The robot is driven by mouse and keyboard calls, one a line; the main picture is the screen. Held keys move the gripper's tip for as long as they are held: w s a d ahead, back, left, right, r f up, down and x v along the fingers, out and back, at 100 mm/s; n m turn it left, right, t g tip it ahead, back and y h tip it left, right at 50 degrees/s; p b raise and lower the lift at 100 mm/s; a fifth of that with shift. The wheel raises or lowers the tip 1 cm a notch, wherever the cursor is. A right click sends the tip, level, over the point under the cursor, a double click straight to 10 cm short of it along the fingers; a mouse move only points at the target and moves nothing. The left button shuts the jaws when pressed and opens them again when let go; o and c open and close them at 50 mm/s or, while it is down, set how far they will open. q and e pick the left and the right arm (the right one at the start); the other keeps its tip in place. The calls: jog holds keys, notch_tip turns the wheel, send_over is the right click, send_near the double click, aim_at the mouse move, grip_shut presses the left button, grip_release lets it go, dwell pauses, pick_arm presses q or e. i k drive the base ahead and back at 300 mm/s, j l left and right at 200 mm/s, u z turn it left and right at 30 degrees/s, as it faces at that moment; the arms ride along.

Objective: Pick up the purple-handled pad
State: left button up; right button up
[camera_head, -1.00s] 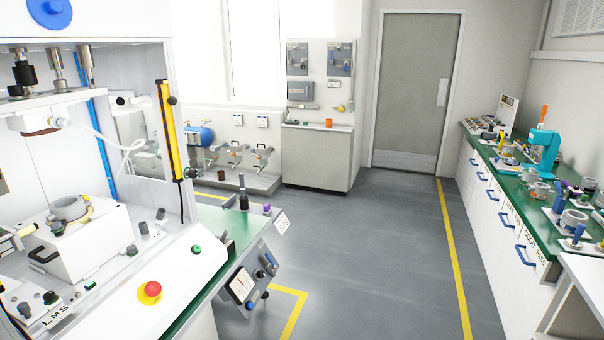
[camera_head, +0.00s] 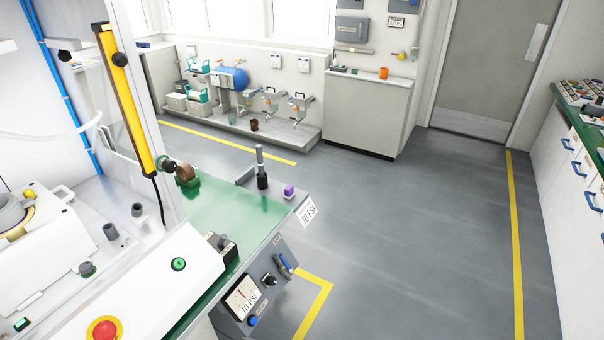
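A small purple piece (camera_head: 289,190) stands on a grey plate at the far right corner of the green-topped bench. It looks like a handle, but it is too small to tell whether a pad is under it. A dark post with a grey top (camera_head: 262,170) stands just to its left. A white "70 PSI" sign (camera_head: 307,211) is on the bench edge in front of it. Neither of my grippers is in view.
The white press machine with a red stop button (camera_head: 104,328) and a yellow upright bar (camera_head: 128,98) fills the left. A pressure gauge panel (camera_head: 244,296) hangs on the bench front. Open grey floor (camera_head: 420,240) lies to the right, before a counter with blue handles.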

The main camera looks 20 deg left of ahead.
aim_at(289, 193)
jog(key=i+u, duration=0.1)
jog(key=i, duration=0.7)
jog(key=i+l+u, duration=0.1)
jog(key=i, duration=0.7)
jog(key=i+l+u, duration=0.2)
jog(key=i+u, duration=0.25)
jog(key=i+l+u, duration=0.9)
